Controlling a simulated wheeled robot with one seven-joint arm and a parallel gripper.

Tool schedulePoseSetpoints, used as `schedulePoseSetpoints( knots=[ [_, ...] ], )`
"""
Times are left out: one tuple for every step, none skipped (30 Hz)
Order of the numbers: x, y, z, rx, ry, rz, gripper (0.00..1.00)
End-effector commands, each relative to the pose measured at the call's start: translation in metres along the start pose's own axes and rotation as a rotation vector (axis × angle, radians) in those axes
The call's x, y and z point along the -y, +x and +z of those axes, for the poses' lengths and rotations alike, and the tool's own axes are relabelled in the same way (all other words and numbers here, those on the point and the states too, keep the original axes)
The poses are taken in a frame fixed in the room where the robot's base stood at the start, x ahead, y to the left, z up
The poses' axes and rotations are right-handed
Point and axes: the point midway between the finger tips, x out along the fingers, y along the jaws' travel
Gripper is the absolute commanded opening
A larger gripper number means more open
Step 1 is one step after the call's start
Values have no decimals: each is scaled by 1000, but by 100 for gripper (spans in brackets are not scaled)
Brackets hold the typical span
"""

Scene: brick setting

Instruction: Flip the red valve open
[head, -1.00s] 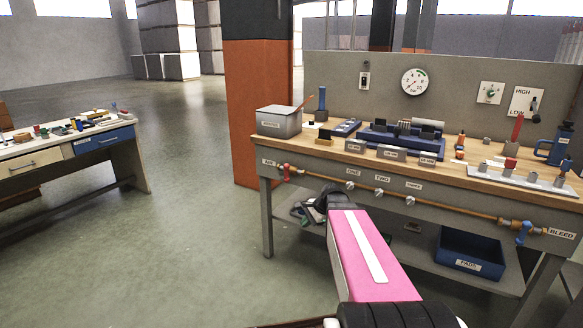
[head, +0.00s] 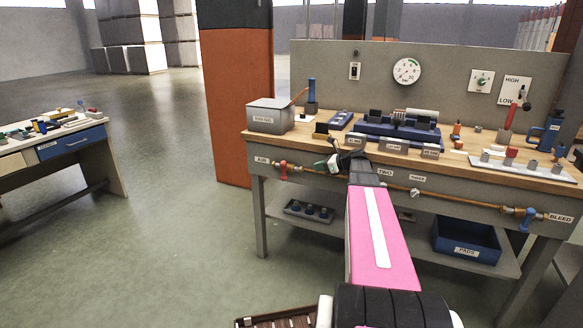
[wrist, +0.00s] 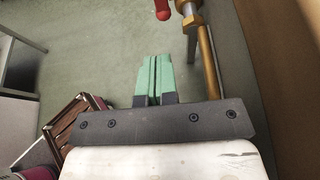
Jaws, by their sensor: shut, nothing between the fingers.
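The red valve (head: 283,169) sits at the left end of the copper pipe on the bench front, beside the AIR label. In the wrist view its red handle (wrist: 162,10) shows at the top edge, cut off by the frame, next to a brass fitting. My gripper (head: 328,164) is in front of the pipe, to the right of the valve. In the wrist view its green fingers (wrist: 155,60) are together and empty, pointing toward the red handle with a gap between them. The valve's far side is out of the wrist view.
The copper pipe (wrist: 208,65) runs along the right of the wrist view, close to my gripper. A blue valve (head: 528,218) sits by the BLEED label. A brown slatted crate (head: 275,320) is on the floor. Open floor lies to the left.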

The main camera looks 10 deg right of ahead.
Motion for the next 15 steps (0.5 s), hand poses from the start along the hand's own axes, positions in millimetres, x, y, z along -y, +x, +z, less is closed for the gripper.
schedulePoseSetpoints(
  knots=[
    [0,1,0,0,-1,0,0],
    [0,1,0,-1,-1,0,0],
    [0,3,0,-1,-1,1,0],
    [0,5,0,-1,-1,1,0],
    [0,8,0,-1,-1,1,0],
    [0,12,0,-1,-1,2,0],
    [0,16,0,-1,-1,2,0],
    [0,20,0,-1,-2,3,0],
    [0,27,0,-1,-2,3,0],
    [0,32,0,-1,-2,2,0],
    [1,37,0,-1,-2,2,0],
    [1,45,0,-1,-2,3,0],
    [0,51,0,-1,-2,3,0],
    [1,57,0,-1,-2,3,0],
    [1,64,0,-1,-2,3,0]
  ],
)
